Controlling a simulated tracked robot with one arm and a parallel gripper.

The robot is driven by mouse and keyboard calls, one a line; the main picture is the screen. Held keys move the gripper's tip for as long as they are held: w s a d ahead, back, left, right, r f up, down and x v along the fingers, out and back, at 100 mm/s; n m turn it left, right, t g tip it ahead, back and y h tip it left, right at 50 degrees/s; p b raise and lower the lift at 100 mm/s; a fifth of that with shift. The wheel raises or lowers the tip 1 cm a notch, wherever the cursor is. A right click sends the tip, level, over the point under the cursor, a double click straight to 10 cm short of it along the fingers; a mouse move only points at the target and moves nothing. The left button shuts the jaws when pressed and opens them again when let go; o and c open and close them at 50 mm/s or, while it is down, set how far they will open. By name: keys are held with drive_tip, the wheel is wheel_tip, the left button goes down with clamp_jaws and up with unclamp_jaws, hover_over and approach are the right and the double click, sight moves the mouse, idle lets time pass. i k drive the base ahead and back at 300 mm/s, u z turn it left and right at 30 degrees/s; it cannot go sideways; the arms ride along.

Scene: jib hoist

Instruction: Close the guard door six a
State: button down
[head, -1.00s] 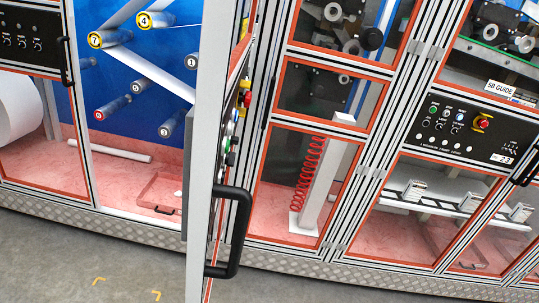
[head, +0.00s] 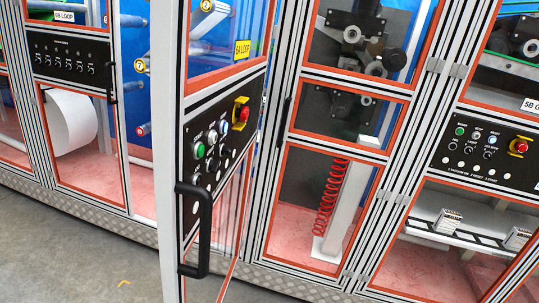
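The guard door (head: 172,120) stands open, swung out from the machine toward me. The door has orange-edged clear panels and a black control panel (head: 218,138) with a red stop button on yellow. A black bar handle (head: 196,230) sits low near its free edge. The door's hinge side is at the right, by the frame post. My gripper is not in view, and nothing is seen touching the handle.
Behind the door's free edge is the open bay with numbered rollers (head: 139,66). A closed-looking bay with a white roll (head: 72,120) is at left. Fixed panels and another control panel (head: 482,150) stand at right. Grey floor (head: 60,250) is free at lower left.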

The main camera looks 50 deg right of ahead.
sight(186, 113)
drive_tip(key=z, duration=0.95)
drive_tip(key=i, duration=1)
drive_tip(key=z, duration=0.05)
drive_tip(key=k, duration=1.3)
drive_tip(key=u, duration=0.25)
drive_tip(key=i, duration=1)
drive_tip(key=u, duration=0.05)
